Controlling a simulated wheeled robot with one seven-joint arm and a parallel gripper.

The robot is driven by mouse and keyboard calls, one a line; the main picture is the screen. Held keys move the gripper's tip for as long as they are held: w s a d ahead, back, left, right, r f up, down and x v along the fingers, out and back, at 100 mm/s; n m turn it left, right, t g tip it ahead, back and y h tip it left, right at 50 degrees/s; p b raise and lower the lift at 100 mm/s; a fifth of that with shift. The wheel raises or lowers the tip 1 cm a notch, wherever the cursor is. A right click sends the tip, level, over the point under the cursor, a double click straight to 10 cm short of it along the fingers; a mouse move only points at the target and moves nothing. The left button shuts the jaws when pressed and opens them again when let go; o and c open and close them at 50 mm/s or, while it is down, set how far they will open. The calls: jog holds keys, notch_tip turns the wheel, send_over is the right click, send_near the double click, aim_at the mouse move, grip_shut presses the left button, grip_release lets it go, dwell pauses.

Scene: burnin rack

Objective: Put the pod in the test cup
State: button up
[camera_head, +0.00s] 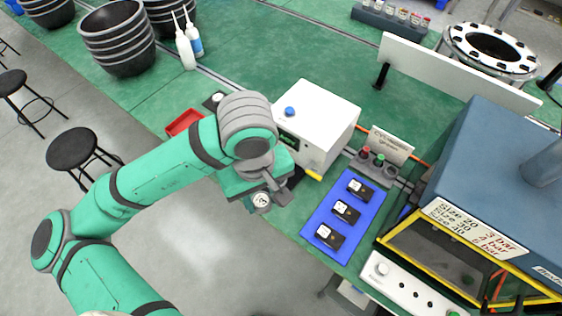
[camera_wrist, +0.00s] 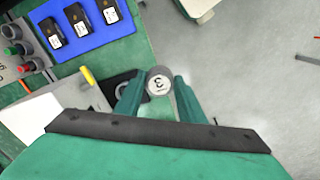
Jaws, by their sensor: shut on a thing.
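The pod (camera_head: 261,201) is a small grey cylinder with a white top marked "3". My gripper (camera_head: 262,193) is shut on it, near the front edge of the green bench. In the wrist view the pod (camera_wrist: 160,80) sits between the two green fingers of my gripper (camera_wrist: 160,95). A dark fixture (camera_head: 294,178) stands at the front of a white box (camera_head: 318,120). It may be the test cup and is partly hidden behind my gripper; in the wrist view this dark fixture (camera_wrist: 117,84) shows just left of the pod, apart from it.
A blue mat (camera_head: 318,212) with three black modules (camera_head: 346,211) lies right of the white box. A yellow lever (camera_head: 314,175), push buttons (camera_head: 365,152) and a blue machine (camera_head: 500,160) are nearby. A red tray (camera_head: 184,122) lies behind my arm. The floor at front is clear.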

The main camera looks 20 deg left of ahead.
jog(key=w+f, duration=0.3)
jog(key=w, duration=0.1)
jog(key=w+a+f, duration=0.1)
jog(key=w+f, duration=0.2)
jog(key=w, duration=0.2)
jog(key=w+a+f, duration=0.1)
jog(key=w+f, duration=0.2)
jog(key=w, duration=0.2)
jog(key=shift+w+f, duration=0.25)
jog(key=shift+f, duration=0.05)
jog(key=shift+w+f, duration=0.2)
jog(key=shift+f, duration=1.5)
jog(key=shift+s+f, duration=0.1)
jog(key=shift+f, duration=0.5)
jog(key=o, duration=1.1)
jog(key=shift+r, duration=0.1)
